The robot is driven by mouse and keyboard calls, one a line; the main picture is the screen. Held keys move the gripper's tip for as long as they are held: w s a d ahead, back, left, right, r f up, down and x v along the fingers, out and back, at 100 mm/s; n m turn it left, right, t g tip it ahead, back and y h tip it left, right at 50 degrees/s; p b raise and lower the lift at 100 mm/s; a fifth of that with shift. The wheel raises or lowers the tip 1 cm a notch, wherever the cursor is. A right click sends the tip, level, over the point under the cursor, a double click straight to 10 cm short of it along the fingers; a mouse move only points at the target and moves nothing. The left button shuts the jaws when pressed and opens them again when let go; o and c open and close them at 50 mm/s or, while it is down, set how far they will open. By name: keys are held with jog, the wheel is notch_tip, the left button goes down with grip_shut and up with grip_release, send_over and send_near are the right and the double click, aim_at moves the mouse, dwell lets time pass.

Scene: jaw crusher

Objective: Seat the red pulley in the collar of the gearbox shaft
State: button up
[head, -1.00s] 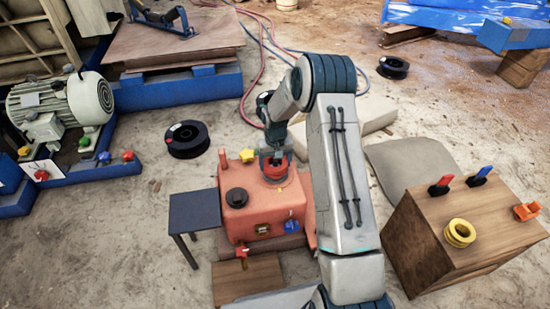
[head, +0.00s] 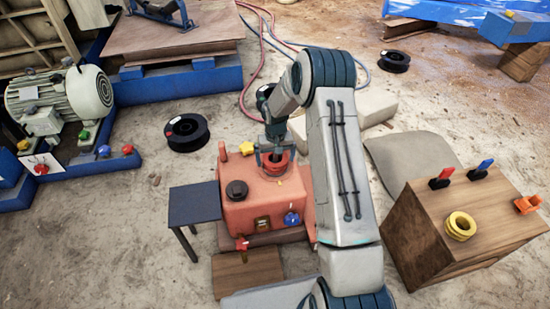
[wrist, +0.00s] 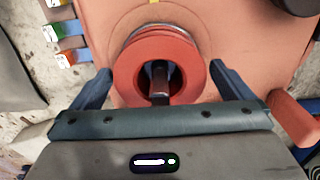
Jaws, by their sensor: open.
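The red pulley (head: 276,163) sits on top of the orange gearbox (head: 250,210), under my gripper (head: 271,154). In the wrist view the pulley (wrist: 159,65) is a red ring around the dark gearbox shaft (wrist: 160,80), which stands in its bore. The ring lies between my two gripper fingers (wrist: 161,80), with a gap on each side, so my gripper is open and not holding it. The collar is mostly hidden under the pulley; I cannot tell how deep the pulley sits.
A black knob (head: 236,190), a yellow knob (head: 246,148) and a blue knob (head: 291,218) are on the gearbox. A dark side table (head: 195,204) stands left. A wooden cabinet (head: 430,235) at right bears a yellow pulley (head: 460,225) and red and blue switches. Black spools lie on the floor.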

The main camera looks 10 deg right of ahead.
notch_tip(320, 180, up, 12)
jog(key=p, duration=0.4)
jog(key=s+r, duration=1.3)
jog(key=r, duration=0.1)
jog(key=s+r, duration=0.2)
jog(key=s, duration=0.7)
jog(key=s+r+t, duration=0.1)
jog(key=s+r, duration=0.1)
jog(key=s, duration=0.8)
jog(key=shift+s+a+r, duration=0.2)
jog(key=shift+s+a, duration=0.05)
jog(key=shift+a, duration=0.05)
notch_tip(320, 180, up, 33)
jog(key=t+p, duration=0.1)
jog(key=p, duration=2.8)
jog(key=shift+d+t, duration=0.2)
jog(key=shift+t, duration=0.2)
